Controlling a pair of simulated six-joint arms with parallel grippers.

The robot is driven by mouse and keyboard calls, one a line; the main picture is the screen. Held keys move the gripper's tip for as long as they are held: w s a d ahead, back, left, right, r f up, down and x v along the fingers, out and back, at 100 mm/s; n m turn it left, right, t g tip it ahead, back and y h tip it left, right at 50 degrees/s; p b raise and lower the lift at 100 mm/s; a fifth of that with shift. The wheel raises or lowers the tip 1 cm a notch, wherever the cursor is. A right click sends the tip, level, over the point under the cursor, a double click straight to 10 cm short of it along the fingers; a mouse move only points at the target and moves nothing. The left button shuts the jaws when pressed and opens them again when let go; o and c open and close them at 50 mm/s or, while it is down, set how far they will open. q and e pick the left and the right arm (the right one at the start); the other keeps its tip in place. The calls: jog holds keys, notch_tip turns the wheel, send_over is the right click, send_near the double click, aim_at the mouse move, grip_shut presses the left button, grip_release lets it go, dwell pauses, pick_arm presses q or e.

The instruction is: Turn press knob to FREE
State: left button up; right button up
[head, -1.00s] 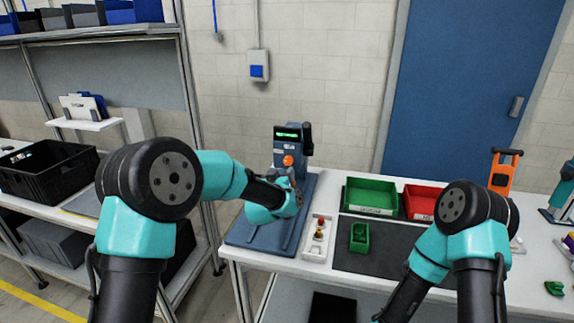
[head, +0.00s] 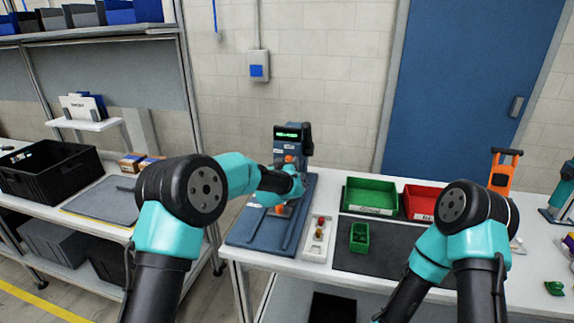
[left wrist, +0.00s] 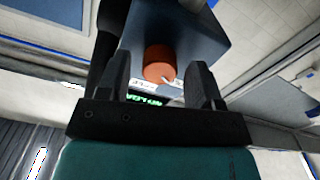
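The press (head: 291,139) is a dark blue-grey column with a lit green display, standing at the back of its blue base. An orange round knob (head: 289,159) is on its front, partly hidden by my left wrist. In the left wrist view the knob (left wrist: 159,63) shows between the two black fingers of my left gripper (left wrist: 161,72). The fingers are apart, with visible gaps on both sides of the knob. A small white label and the green display text lie beside it; the setting cannot be read. My right gripper is out of view.
An orange part (head: 278,208) shows low on the press, below my left wrist.

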pick_arm(q)
jog(key=c, duration=0.9)
jog(key=shift+m, duration=0.4)
jog(key=m, duration=1.1)
dwell(0.3)
jog(key=o, duration=0.9)
